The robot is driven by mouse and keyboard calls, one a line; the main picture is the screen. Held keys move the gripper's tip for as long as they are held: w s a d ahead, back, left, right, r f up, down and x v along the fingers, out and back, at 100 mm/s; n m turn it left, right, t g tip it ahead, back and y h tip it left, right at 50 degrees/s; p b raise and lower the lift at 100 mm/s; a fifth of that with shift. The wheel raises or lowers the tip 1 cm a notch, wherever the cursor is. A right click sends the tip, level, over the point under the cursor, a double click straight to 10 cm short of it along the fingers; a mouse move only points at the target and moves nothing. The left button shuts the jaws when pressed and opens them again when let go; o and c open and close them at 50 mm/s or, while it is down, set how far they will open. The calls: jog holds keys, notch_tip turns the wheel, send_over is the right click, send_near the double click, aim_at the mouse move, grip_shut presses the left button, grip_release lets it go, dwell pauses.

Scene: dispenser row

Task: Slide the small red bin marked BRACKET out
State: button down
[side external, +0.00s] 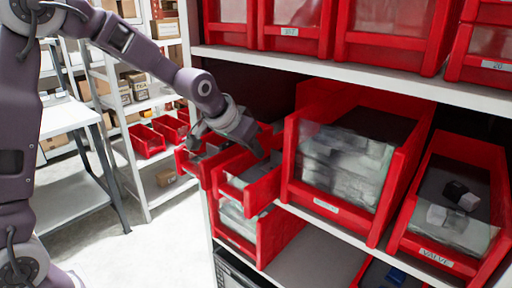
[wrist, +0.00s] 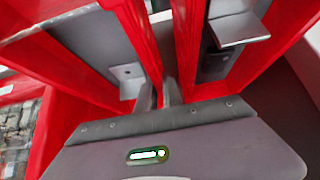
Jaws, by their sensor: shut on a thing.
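Small red bins stand side by side at the left end of the middle shelf in the side external view. One small red bin (side external: 264,191) juts out past the shelf front, with grey pieces inside; another (side external: 190,165) is just left of it. I cannot read BRACKET on either. My gripper (side external: 255,148) points down at these bins, its fingers shut on a red bin wall. In the wrist view my gripper (wrist: 160,93) is at red walls between two compartments. A grey metal piece (wrist: 128,78) lies left of the fingers, and another (wrist: 240,29) is upper right. The fingertips are partly hidden.
A large red bin (side external: 288,165) with wrapped contents stands close on the right. A red bin marked VALVE (side external: 436,254) is farther right. More red bins (side external: 290,38) sit on the shelf above. Open floor (side external: 165,235) lies to the left, before a back rack.

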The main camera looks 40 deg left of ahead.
jog(key=c, duration=1.4)
grip_release()
jog(key=shift+c, duration=0.2)
jog(key=v, duration=0.7)
